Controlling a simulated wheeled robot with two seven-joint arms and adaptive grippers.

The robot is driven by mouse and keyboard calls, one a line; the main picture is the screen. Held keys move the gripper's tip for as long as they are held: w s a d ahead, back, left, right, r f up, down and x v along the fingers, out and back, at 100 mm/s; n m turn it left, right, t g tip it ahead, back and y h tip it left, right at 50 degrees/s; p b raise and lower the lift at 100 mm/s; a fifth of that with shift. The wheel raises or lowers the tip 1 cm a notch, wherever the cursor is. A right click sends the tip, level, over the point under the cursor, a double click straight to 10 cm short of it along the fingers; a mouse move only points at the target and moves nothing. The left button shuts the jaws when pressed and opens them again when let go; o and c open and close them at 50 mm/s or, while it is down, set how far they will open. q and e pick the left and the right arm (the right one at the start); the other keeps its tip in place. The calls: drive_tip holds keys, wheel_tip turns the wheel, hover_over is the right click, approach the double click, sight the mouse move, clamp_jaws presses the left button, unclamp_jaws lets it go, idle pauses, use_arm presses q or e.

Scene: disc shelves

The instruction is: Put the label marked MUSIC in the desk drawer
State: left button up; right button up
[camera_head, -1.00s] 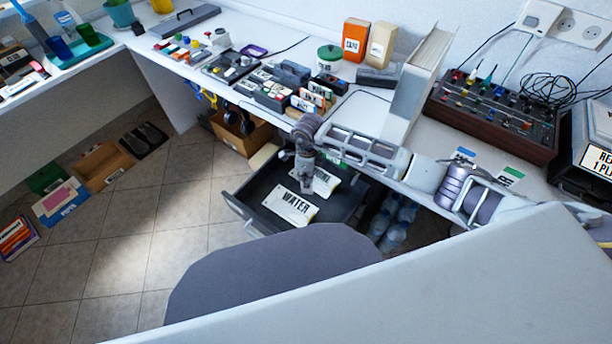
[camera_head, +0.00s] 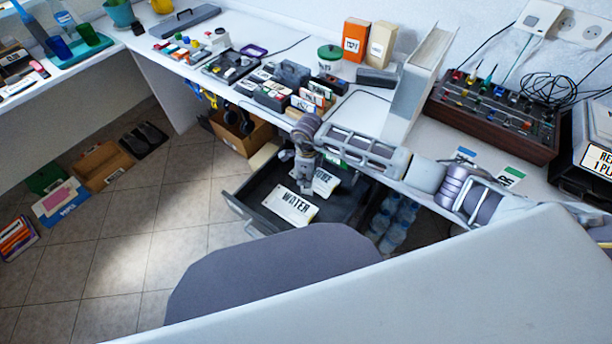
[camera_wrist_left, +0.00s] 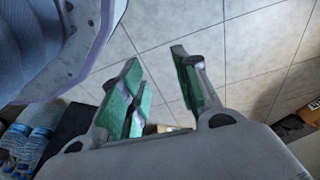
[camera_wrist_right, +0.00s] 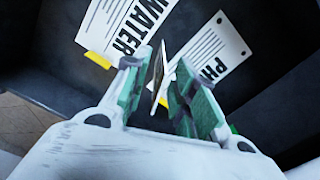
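The desk drawer (camera_head: 255,221) is pulled out under the desk. A white label marked WATER (camera_head: 291,207) lies flat in it; it also shows in the right wrist view (camera_wrist_right: 128,30). Beside it lies another white label (camera_head: 325,182), whose print starts with PH in the right wrist view (camera_wrist_right: 212,52). My right gripper (camera_head: 304,186) is low over the drawer. Its fingers are apart in the right wrist view, around a thin card (camera_wrist_right: 158,78) seen nearly edge-on, with gaps beside it. The card's print cannot be read. My left gripper (camera_wrist_left: 160,88) is open and empty above the tiled floor.
A grey chair seat (camera_head: 270,268) stands in front of the drawer. Bottles (camera_head: 392,222) stand to the drawer's right under the desk. On the desk are a tall white binder (camera_head: 422,75), a mixer (camera_head: 500,112) and partly hidden cards (camera_head: 512,174). Open floor lies to the left.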

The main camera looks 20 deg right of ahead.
use_arm(q)
drive_tip(key=shift+f, duration=0.1)
